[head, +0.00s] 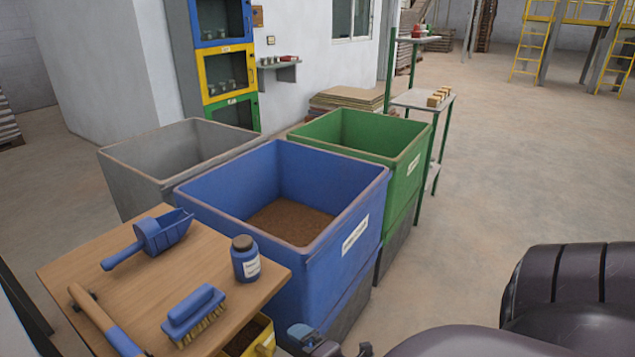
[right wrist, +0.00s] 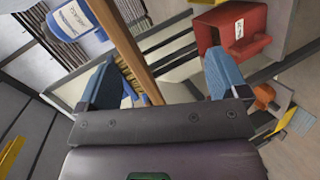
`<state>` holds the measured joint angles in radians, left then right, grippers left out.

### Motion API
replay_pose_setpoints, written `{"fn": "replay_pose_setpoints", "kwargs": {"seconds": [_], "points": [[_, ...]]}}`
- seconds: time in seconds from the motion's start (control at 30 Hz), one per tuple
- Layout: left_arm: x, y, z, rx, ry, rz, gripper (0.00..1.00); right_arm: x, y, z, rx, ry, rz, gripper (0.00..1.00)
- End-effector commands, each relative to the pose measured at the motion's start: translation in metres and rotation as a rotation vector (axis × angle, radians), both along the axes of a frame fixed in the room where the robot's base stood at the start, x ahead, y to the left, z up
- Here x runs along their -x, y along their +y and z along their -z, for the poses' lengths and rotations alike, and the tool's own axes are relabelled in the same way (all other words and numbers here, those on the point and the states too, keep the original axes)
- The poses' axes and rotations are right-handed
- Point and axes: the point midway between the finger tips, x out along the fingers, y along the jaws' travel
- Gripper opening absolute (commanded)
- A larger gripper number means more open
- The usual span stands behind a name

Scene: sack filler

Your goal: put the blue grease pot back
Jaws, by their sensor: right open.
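The blue grease pot (head: 245,262), with a dark lid and white label, stands upright on the wooden tabletop (head: 215,262) near its right corner. A blue pot with a white label, seemingly the same one, shows at the upper left of the right wrist view (right wrist: 78,20). My right gripper (head: 308,338) is low at the bottom of the head view, right of the table and apart from the pot. In the right wrist view its blue fingers (right wrist: 158,75) are spread, with a wooden edge and bristles beyond them. My left gripper is out of view.
A blue scoop (head: 160,235), a blue brush (head: 195,312) and a blue-handled tool (head: 105,322) lie on the table. Blue (head: 300,262), green (head: 395,150) and grey (head: 140,180) bins stand behind. A yellow container (head: 265,345) sits below the tabletop; a red one (right wrist: 225,35) shows in the wrist view.

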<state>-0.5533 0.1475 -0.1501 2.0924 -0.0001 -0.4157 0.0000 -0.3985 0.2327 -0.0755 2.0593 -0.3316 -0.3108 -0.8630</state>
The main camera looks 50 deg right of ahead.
Motion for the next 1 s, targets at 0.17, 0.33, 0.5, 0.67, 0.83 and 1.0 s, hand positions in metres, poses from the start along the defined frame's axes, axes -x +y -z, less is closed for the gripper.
{"fn": "replay_pose_setpoints", "kwargs": {"seconds": [0.17, 0.33, 0.5, 0.67, 0.83, 1.0], "points": [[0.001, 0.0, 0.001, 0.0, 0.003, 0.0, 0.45, 0.036, 0.022, 0.025, -0.507, 0.072, 0.199, 0.92], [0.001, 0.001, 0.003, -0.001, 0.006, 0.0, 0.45, 0.063, 0.041, 0.041, -0.904, 0.127, 0.389, 0.92], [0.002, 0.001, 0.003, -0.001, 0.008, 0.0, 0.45, 0.077, 0.052, 0.049, -1.123, 0.157, 0.509, 0.92], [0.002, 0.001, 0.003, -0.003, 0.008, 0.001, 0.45, 0.08, 0.055, 0.05, -1.179, 0.163, 0.541, 0.92], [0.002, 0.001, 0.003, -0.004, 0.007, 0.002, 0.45, 0.08, 0.055, 0.05, -1.179, 0.163, 0.54, 0.92], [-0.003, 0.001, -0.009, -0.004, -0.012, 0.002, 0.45, 0.079, 0.054, 0.042, -1.178, 0.153, 0.535, 0.92]]}}
